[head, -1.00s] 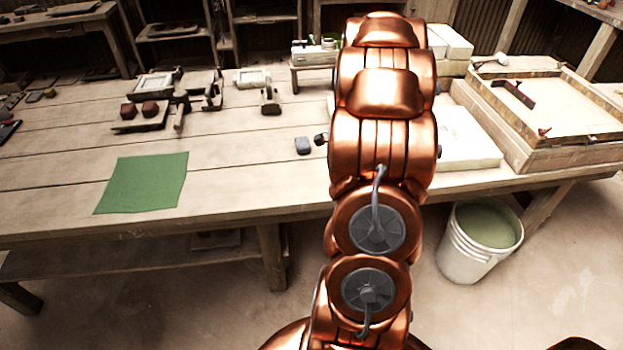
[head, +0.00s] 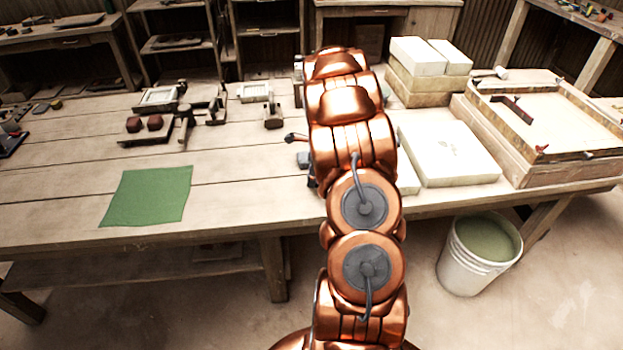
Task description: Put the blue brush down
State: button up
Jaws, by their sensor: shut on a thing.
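I cannot make out my gripper; the copper links of my arm cover the middle of the head view and hide the space behind them. A small dark piece with a reddish part (head: 296,138) sticks out at the left edge of my arm, over the bench; I cannot tell whether it belongs to the gripper or to something held. I cannot pick out the blue brush for certain. A small grey-blue block (head: 303,160) lies on the wooden bench (head: 240,190), partly covered by my arm. A green cloth (head: 148,196) lies flat at the bench's front left.
Red-brown blocks on a wooden stand (head: 147,130) and wooden tools (head: 208,108) stand at the back left. White slabs (head: 455,153) and a framed wooden tray (head: 545,115) occupy the right. A bucket (head: 481,253) stands on the floor. Bench boards between cloth and arm are clear.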

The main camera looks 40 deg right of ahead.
jog(key=shift+w, duration=0.6)
jog(key=shift+f+p, duration=0.6)
jog(key=shift+f, duration=1.2)
jog(key=shift+f, duration=0.1)
jog(key=o, duration=1.2)
